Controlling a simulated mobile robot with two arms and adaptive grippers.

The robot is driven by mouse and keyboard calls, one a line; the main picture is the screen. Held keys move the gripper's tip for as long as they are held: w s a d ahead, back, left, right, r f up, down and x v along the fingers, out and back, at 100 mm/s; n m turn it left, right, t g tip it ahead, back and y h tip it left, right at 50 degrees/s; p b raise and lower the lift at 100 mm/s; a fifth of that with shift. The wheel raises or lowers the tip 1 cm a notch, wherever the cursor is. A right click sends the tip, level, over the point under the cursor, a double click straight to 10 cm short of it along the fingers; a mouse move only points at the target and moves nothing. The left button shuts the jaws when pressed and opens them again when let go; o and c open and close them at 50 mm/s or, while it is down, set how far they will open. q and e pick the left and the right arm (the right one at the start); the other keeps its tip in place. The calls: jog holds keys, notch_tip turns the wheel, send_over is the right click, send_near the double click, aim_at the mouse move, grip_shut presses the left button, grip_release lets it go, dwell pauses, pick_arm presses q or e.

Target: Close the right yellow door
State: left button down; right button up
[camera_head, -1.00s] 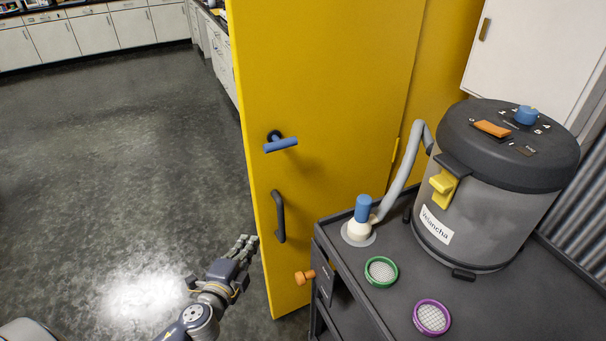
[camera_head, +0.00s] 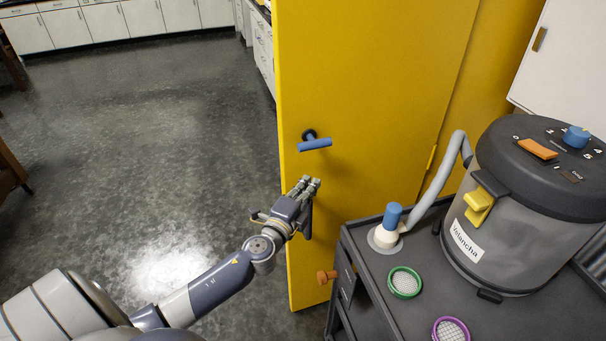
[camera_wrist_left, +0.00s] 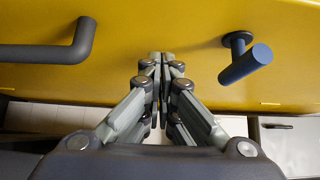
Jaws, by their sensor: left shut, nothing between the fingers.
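The yellow door (camera_head: 375,80) stands open, its free edge toward the left and its hinge side toward the cart. It has a blue lever handle (camera_head: 315,144) and, lower down, a dark pull handle, mostly hidden behind my gripper in the head view. The pull handle (camera_wrist_left: 50,52) shows at left in the left wrist view, and the blue handle (camera_wrist_left: 246,64) at right. My left gripper (camera_head: 308,183) is shut and empty, in front of the door between the two handles. Its fingertips look close to the door surface; I cannot tell if they touch. My right gripper is not in view.
A dark cart (camera_head: 385,298) stands close by at right. It carries a grey sieve machine (camera_head: 500,235), a hose with a blue-capped nozzle (camera_head: 391,222), a green-rimmed sieve (camera_head: 404,282) and a purple-rimmed one (camera_head: 451,331). Open floor (camera_head: 150,130) lies left of the door.

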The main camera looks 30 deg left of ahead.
pick_arm(q)
jog(key=shift+w+a, duration=0.55)
jog(key=shift+a, duration=0.2)
jog(key=shift+w+a, duration=0.55)
jog(key=shift+a, duration=0.2)
jog(key=shift+a, duration=0.1)
